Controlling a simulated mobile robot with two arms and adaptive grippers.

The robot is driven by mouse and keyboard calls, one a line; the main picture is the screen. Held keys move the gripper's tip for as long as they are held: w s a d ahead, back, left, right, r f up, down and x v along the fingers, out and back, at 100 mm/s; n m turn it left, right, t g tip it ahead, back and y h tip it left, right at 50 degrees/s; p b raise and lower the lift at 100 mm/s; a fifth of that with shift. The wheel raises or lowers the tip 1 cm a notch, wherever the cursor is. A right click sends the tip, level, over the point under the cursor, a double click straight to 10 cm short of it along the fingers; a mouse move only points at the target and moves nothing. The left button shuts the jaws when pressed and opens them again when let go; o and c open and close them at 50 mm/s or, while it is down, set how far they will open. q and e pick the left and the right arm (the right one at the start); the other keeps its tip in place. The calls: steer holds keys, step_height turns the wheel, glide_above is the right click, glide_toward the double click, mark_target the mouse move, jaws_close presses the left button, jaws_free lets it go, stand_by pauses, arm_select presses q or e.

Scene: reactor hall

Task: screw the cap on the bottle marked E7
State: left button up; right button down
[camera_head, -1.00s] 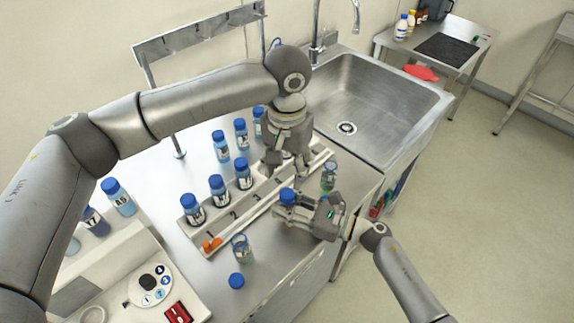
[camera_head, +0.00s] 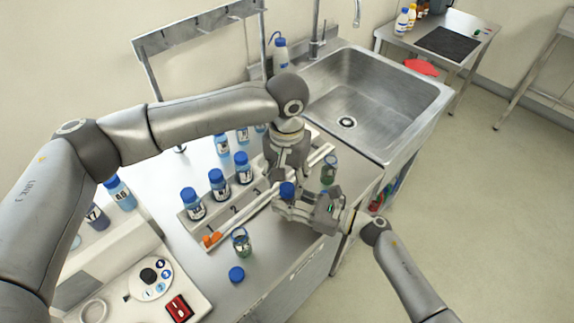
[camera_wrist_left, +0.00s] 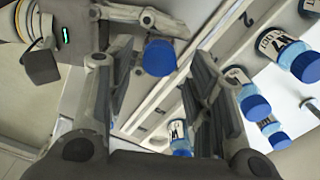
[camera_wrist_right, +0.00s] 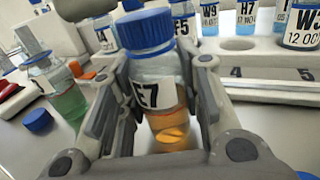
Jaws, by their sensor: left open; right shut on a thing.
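My right gripper (camera_wrist_right: 155,105) is shut on the bottle marked E7 (camera_wrist_right: 168,90), which holds orange liquid. A blue cap (camera_wrist_right: 145,30) sits on the bottle's mouth; I cannot tell how tight it is. In the head view the cap (camera_head: 287,189) shows between my two grippers, and the right gripper (camera_head: 291,206) hides most of the bottle. My left gripper (camera_head: 279,181) is open, pointing down close to the cap. In the left wrist view the cap (camera_wrist_left: 159,57) appears between the spread fingers (camera_wrist_left: 162,100), apparently not gripped.
A rack (camera_head: 206,228) with several blue-capped bottles stands left of the grippers. An open bottle (camera_head: 241,243) and a loose blue cap (camera_head: 237,274) are at the front. Another open bottle (camera_head: 329,172) stands to the right, near the sink (camera_head: 385,85). Orange pieces (camera_head: 212,239) lie at the rack's end.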

arm_select(q)
steer(key=shift+f, duration=1.15)
jaws_close()
steer(key=m, duration=1.5)
steer(key=shift+w, duration=0.1)
steer(key=shift+o, duration=0.5)
jaws_free()
steer(key=shift+r, duration=0.1)
step_height(320, 180, up, 12)
